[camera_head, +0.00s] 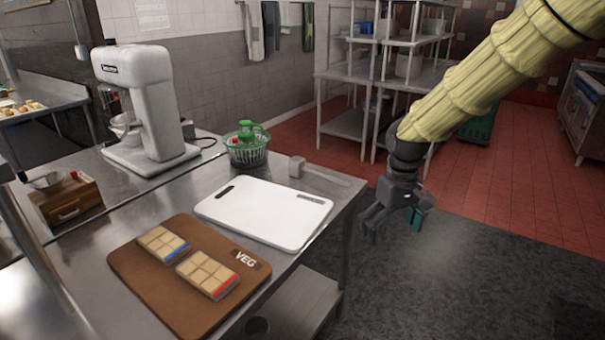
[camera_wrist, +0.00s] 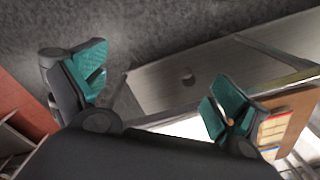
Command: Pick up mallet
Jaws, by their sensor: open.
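The mallet (camera_head: 297,167) lies on the steel counter behind the white cutting board, near the counter's far right end. Its pale, blocky head is at the left and its thin handle (camera_head: 328,176) points right toward the counter's edge. My gripper (camera_head: 396,222) is open and empty, out past the counter's right edge and to the right of the mallet. In the wrist view, my gripper (camera_wrist: 155,98) shows its teal finger pads spread wide with nothing between them. I cannot make out the mallet in the wrist view.
A white cutting board (camera_head: 262,212) lies in front of the mallet, and a green basket (camera_head: 247,150) stands left of it. A brown VEG board (camera_head: 150,284) holds two blocks of pale squares. A white stand mixer (camera_head: 140,100) stands at the left. Steel shelves (camera_head: 345,122) stand behind.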

